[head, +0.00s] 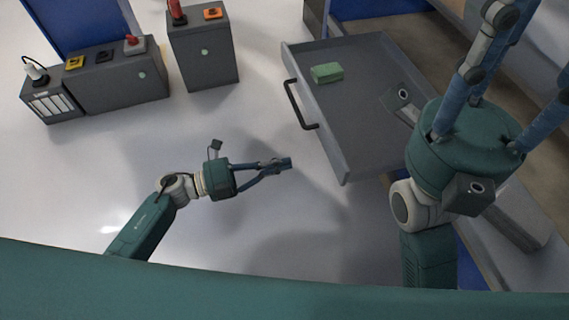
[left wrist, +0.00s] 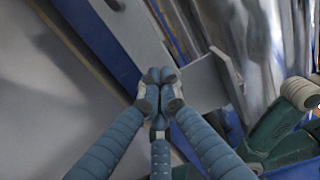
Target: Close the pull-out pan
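The pull-out pan (head: 365,135) is a grey, shallow drawer that stands pulled out from the unit at the right of the head view. A dark bar handle (head: 297,105) is on its left-facing front. A green block (head: 326,73) lies inside the pan. My left gripper (head: 285,163) is below and left of the handle, apart from it. Its fingers meet at the tips in the left wrist view (left wrist: 156,76), with nothing seen between them. My right gripper (head: 490,85) is large in the foreground, fingers spread, covering part of the pan's right side; its fingertips are cut off.
Grey boxes with buttons and switches (head: 125,85) stand at the upper left, and a taller box (head: 203,55) with a red item stands beside them. The pale floor (head: 240,125) between these boxes and the pan is clear.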

